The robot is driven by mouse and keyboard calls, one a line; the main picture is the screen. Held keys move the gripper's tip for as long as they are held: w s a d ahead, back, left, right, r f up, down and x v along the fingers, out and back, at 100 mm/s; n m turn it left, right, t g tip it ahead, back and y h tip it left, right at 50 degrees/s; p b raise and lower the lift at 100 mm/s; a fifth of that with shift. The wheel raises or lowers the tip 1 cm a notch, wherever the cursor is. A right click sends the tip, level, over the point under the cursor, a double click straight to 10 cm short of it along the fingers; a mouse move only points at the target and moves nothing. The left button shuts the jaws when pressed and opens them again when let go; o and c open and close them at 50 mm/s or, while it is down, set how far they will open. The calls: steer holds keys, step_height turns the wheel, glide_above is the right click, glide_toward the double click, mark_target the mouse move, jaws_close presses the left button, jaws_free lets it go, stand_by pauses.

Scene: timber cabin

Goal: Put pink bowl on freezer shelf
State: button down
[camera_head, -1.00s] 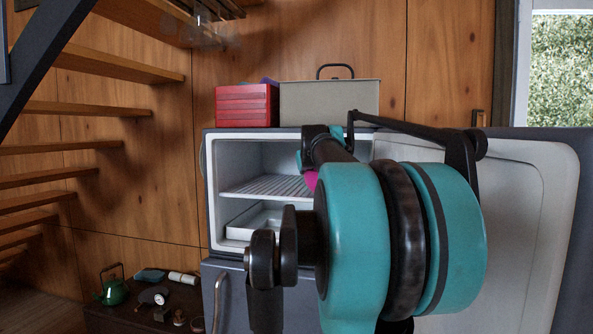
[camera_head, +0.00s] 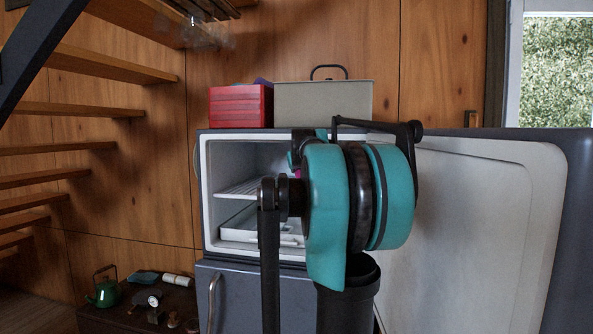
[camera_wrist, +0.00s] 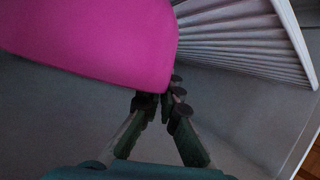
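The pink bowl (camera_wrist: 95,38) fills the upper left of the wrist view. In the head view only a small sliver of it (camera_head: 298,173) shows beside my arm, inside the freezer opening. My gripper (camera_wrist: 162,97) has its fingers brought together at the bowl's near rim and appears shut on it. My arm hides the gripper in the head view. The white slatted freezer shelf (camera_wrist: 240,38) is to the right of the bowl in the wrist view; its left part (camera_head: 238,190) shows in the head view. I cannot tell whether the bowl touches the shelf.
The freezer door (camera_head: 480,220) stands open to the right. A white tray (camera_head: 235,230) lies on the freezer floor below the shelf. A red box (camera_head: 240,107) and a beige case (camera_head: 322,104) stand on top. A low table with a green kettle (camera_head: 104,291) is at lower left.

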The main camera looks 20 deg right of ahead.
steer(key=shift+f, duration=0.1)
steer(key=c, duration=1.7)
jaws_free()
steer(key=v, duration=1.2)
steer(key=s+a+f+g+y, duration=0.1)
steer(key=s+a+f, duration=0.25)
steer(key=f, duration=0.65)
steer(key=s+a+f+g+y, duration=0.15)
steer(key=a+f, duration=0.35)
steer(key=f, duration=0.5)
steer(key=s+a+f+g+y, duration=0.1)
steer(key=s+a+f+g, duration=0.2)
steer(key=f, duration=0.8)
steer(key=s+a+f+g, duration=0.1)
steer(key=s+a+f, duration=0.1)
steer(key=s+f, duration=0.5)
steer(key=s+a+f+g, duration=0.1)
steer(key=s+a+f, duration=0.1)
steer(key=s+f, duration=0.5)
steer(key=s+a+f+g, duration=0.1)
steer(key=s+a+f, duration=0.1)
steer(key=s+f, duration=0.5)
steer(key=shift+a+f+n, duration=0.3)
steer(key=shift+f, duration=0.2)
